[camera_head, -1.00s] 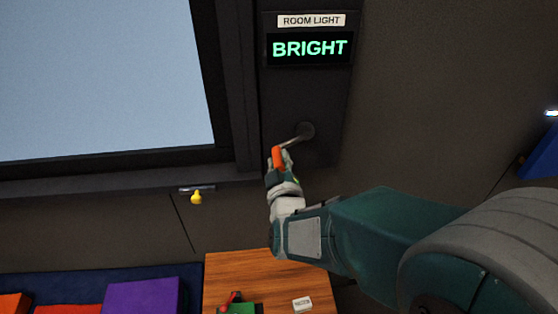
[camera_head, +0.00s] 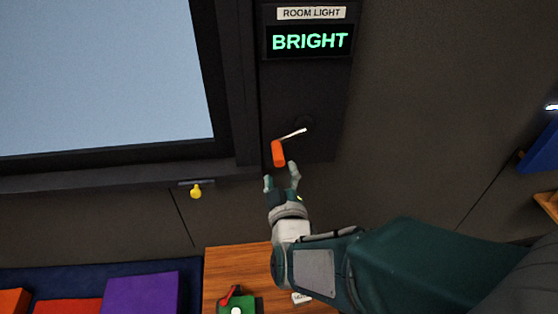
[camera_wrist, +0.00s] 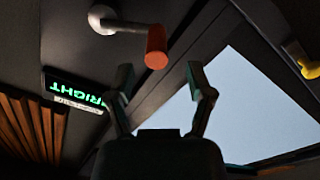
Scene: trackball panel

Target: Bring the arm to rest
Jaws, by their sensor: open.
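My gripper (camera_head: 282,178) is open and empty, just below the orange handle (camera_head: 278,153) of a crank on the dark wall panel (camera_head: 318,100). A gap shows between the fingertips and the handle. In the wrist view my gripper (camera_wrist: 160,85) has its two fingers spread, with the orange handle (camera_wrist: 156,47) beyond them, clear of both. The crank's metal arm (camera_wrist: 125,26) runs from the handle to its round mount. The display (camera_head: 310,41) above reads BRIGHT, under a ROOM LIGHT label (camera_head: 311,13).
A window (camera_head: 100,85) fills the upper left. A yellow knob (camera_head: 196,191) sticks out below its sill. A wooden table (camera_head: 235,262) stands below my gripper, bearing a green device with a red lever (camera_head: 232,295). Coloured blocks, one purple (camera_head: 141,292), lie at lower left.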

